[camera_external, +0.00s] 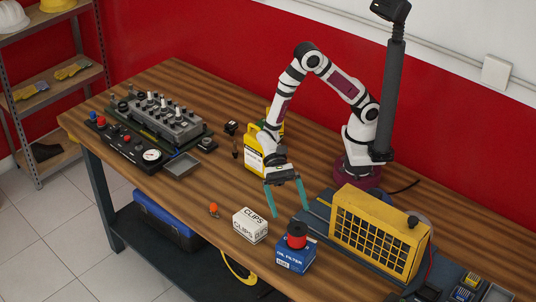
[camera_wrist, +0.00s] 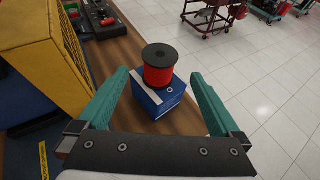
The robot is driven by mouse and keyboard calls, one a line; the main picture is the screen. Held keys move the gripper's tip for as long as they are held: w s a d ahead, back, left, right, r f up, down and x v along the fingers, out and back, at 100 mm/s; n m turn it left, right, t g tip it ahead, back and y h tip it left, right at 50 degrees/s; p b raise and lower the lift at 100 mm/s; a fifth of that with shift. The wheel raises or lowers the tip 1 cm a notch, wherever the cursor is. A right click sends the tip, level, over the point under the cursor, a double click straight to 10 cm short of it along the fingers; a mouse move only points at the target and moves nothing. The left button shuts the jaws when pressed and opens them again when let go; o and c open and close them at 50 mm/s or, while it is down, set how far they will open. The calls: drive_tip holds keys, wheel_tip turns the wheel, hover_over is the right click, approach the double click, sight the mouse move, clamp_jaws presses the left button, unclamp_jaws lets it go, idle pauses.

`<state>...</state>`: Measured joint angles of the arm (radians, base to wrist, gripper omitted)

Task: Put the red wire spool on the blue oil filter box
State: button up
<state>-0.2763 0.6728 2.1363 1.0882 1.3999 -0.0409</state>
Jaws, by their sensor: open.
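The red wire spool (camera_external: 297,236) stands upright on top of the blue oil filter box (camera_external: 296,258), near the table's front edge. In the wrist view the spool (camera_wrist: 159,68), red with dark end discs, rests on the box (camera_wrist: 158,98) toward its far side. My gripper (camera_external: 288,213) is open and empty, with its teal fingers spread. It is above the table, behind the box and apart from it. In the wrist view the gripper's fingers (camera_wrist: 160,95) appear on either side of the box, without visibly touching it.
A white clips box (camera_external: 251,225) stands left of the oil filter box. A yellow radiator-like unit (camera_external: 377,235) stands to the right. A yellow container (camera_external: 257,152) is behind my gripper. An engine block (camera_external: 163,122) and a gauge panel (camera_external: 125,142) occupy the left side.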

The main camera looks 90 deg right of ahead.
drive_tip(key=s+d+r+n+t+h, duration=0.1)
drive_tip(key=s+d+r+n+h, duration=0.1)
drive_tip(key=d, duration=0.6)
drive_tip(key=s+d+r+n+t+h, duration=0.1)
drive_tip(key=s+d+r+n+h, duration=0.2)
drive_tip(key=s+d, duration=0.4)
drive_tip(key=s+d+r+n+h, duration=0.3)
drive_tip(key=s+d+n+h, duration=0.1)
drive_tip(key=d, duration=0.7)
drive_tip(key=shift+s+r+n+t+h, duration=0.15)
drive_tip(key=shift+s+n+t+h, duration=0.25)
drive_tip(key=shift+s+h, duration=0.5)
